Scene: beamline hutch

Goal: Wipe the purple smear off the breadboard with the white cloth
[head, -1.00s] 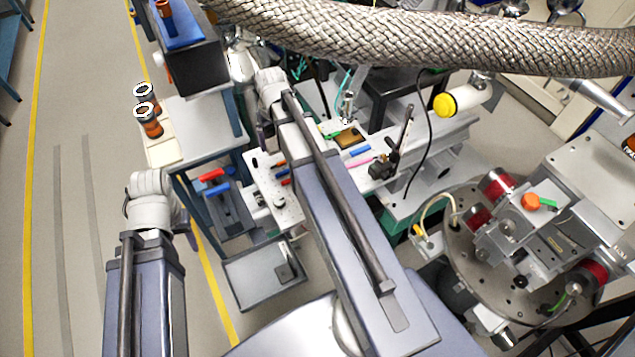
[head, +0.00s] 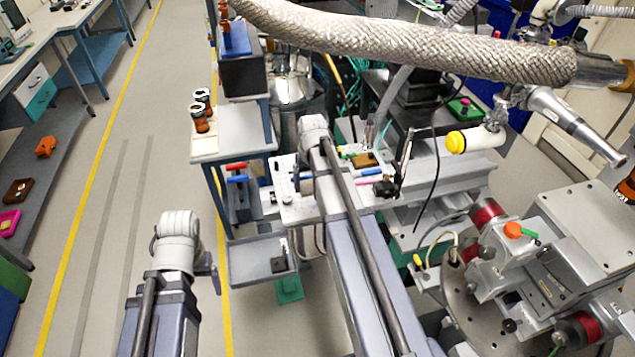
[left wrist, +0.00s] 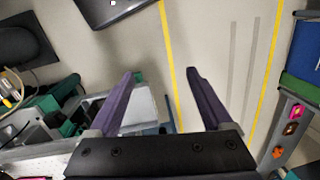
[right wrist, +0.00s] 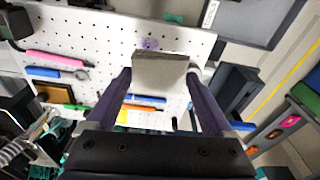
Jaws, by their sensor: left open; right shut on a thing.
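The breadboard (right wrist: 100,42) is a white plate full of holes in the right wrist view. It also shows beside my right arm in the head view (head: 291,210). The purple smear (right wrist: 150,43) is a small speckled patch near the breadboard's edge, just beyond the cloth. My right gripper (right wrist: 160,85) is shut on the white cloth (right wrist: 160,68), which looks like a greyish folded pad in shade. I cannot tell whether the cloth touches the board. In the head view my right arm hides this gripper. My left gripper (left wrist: 160,85) is open and empty, above the floor.
On the breadboard lie a pink pen (right wrist: 58,57), a blue tool (right wrist: 55,73) and an orange tool (right wrist: 140,107). A grey tray (head: 245,265) sits low in front of the board. A braided hose (head: 400,45) crosses overhead.

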